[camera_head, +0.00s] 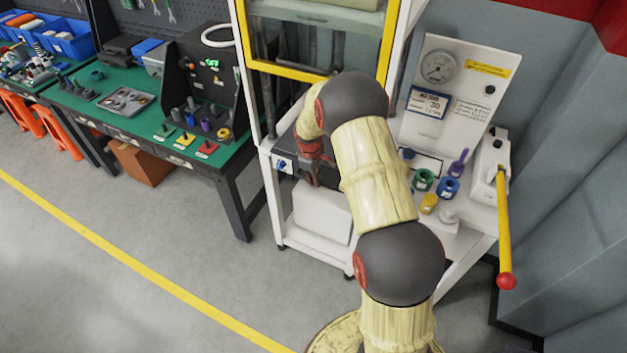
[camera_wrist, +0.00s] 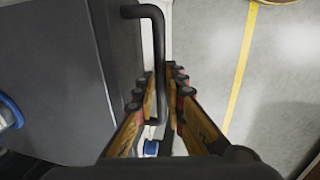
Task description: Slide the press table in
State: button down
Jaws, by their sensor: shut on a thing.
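The press table is a dark grey flat plate (camera_wrist: 55,60) filling the left of the wrist view. A black bar handle (camera_wrist: 158,30) runs along its edge. My gripper (camera_wrist: 158,88) has its fingers on either side of the bar and is shut on it. In the head view my gripper (camera_head: 312,165) is at the front of the white press frame (camera_head: 266,165), beside the dark table, which my arm mostly hides. How far out the table stands is hard to tell.
A yellow-edged guard (camera_head: 290,72) hangs above the table. To the right are a gauge panel (camera_head: 430,95), small coloured parts and a yellow lever with a red knob (camera_head: 505,281). A green workbench (camera_head: 120,92) stands left. The floor in front is clear, with a yellow line.

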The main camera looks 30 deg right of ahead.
jog(key=shift+w+d+r, duration=0.1)
jog(key=shift+w+d, duration=0.05)
jog(key=shift+w, duration=0.05)
jog(key=c, duration=1.8)
grip_release()
jog(key=shift+d, duration=0.1)
jog(key=shift+c, duration=0.2)
notch_tip(320, 180, up, 12)
jog(key=s+a, duration=0.1)
jog(key=a, duration=0.1)
jog(key=shift+s+f, duration=0.15)
jog(key=shift+f, duration=0.05)
